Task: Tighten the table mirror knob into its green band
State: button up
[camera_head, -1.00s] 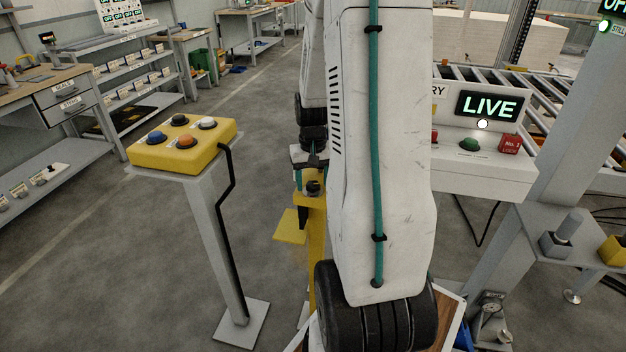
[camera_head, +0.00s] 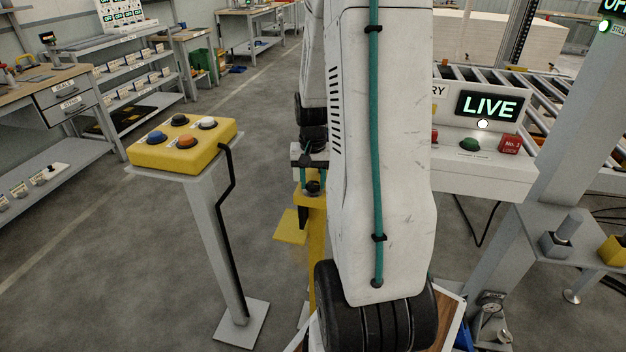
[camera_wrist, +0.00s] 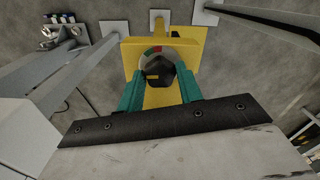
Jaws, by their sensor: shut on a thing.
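The dark knob (camera_wrist: 162,74) sits on a yellow plate (camera_wrist: 131,60) in the wrist view. My gripper (camera_wrist: 161,87), with teal fingers on both sides, is shut on the knob. In the head view my gripper (camera_head: 311,178) is at the top of the yellow stand (camera_head: 317,240), partly hidden behind my arm.
A yellow button box (camera_head: 183,146) on a grey post stands to the left. A white console with a LIVE display (camera_head: 487,106) and a roller conveyor (camera_head: 470,75) are on the right. Grey floor is open between the button box and the left shelves.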

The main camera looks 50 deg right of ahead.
aim_at(313, 184)
jog(key=shift+m, duration=1.8)
jog(key=o, duration=1)
jog(key=shift+r, duration=3.95)
